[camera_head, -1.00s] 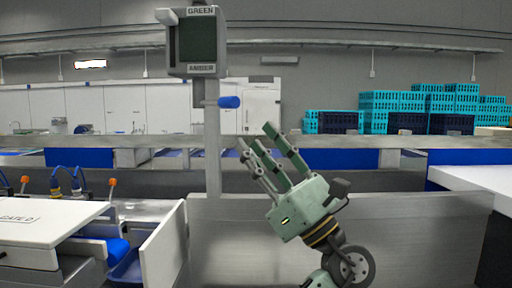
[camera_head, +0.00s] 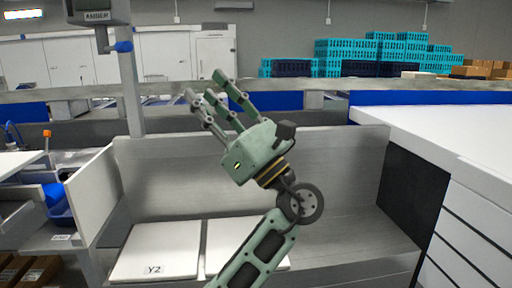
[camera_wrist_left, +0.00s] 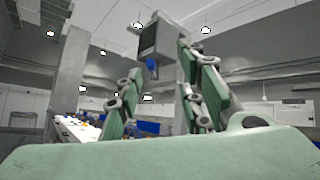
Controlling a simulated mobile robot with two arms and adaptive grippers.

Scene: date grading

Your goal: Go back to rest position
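My left gripper (camera_head: 216,100) is raised in front of the steel partition in the head view, its fingers pointing up and to the left. Its fingers are spread apart with nothing between them. The left wrist view also shows the left gripper (camera_wrist_left: 160,100), with a clear gap between its fingers and the sign box (camera_wrist_left: 165,38) far beyond them. My right gripper is in neither view.
A white board marked Y2 (camera_head: 150,252) lies on the steel bench below my left arm. A white counter (camera_head: 440,125) stands at right. A post (camera_head: 132,95) with a blue knob (camera_head: 122,46) rises at left. Teal crates (camera_head: 345,50) are stacked at the back.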

